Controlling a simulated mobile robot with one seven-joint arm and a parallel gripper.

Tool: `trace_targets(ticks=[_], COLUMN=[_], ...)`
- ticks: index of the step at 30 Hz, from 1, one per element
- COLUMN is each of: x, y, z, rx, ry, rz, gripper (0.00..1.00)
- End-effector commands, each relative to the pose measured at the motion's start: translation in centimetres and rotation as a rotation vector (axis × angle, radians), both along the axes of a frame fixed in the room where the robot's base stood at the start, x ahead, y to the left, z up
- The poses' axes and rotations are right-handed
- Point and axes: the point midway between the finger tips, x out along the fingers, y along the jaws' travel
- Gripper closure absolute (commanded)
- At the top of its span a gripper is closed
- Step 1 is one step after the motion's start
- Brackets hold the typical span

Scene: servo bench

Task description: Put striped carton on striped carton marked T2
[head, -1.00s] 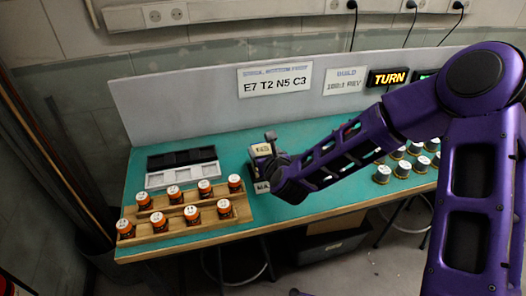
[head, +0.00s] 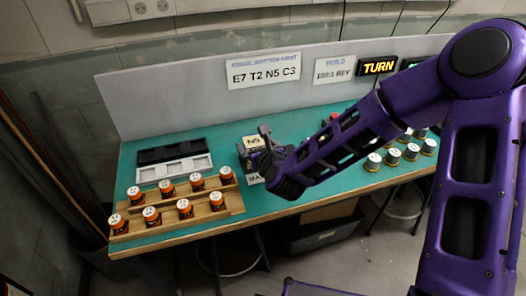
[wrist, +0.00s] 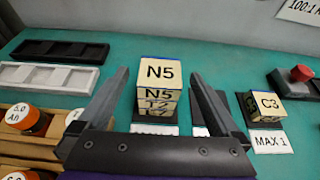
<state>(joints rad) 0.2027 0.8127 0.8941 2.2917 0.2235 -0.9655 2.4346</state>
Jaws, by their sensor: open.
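The striped carton marked N5 (wrist: 160,72) tops a stack. Directly below it is the carton marked T2 (wrist: 157,105), with the carton marked E7 (wrist: 155,114) at the bottom. In the head view, the N5 carton (head: 253,142) shows beside my gripper (head: 264,133), which partly hides the stack. In the wrist view, my gripper (wrist: 159,76) is open, one finger on each side of the stack, with visible gaps. The carton marked C3 (wrist: 267,105) sits apart on the right, on a dark pad. The lower stack is foreshortened.
A white tray (head: 176,170) and a black tray (head: 150,157) lie left. A wooden rack (head: 225,211) of orange cans stands at the front left. Several pale cans (head: 410,151) stand at right. A sheet reads E7 T2 N5 C3 (head: 264,72). A MAX 1 label (wrist: 270,141) fronts C3.

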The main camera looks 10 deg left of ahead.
Motion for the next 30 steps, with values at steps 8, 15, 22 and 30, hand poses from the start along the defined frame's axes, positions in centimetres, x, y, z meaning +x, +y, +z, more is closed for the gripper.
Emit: trace_targets(ticks=[8,15,22,30], x=[-5.1,-6.9,-7.3,-7.3], y=[-3.2,-4.3,-4.5,-4.5], z=[2.5,3.5,3.5,3.5], rx=[-0.002,-0.001,-0.001,-0.001], ry=[0.000,0.002,0.000,0.001], rz=[0.000,-0.001,0.000,0.000], gripper=[0.01,0.01,0.01,0.01])
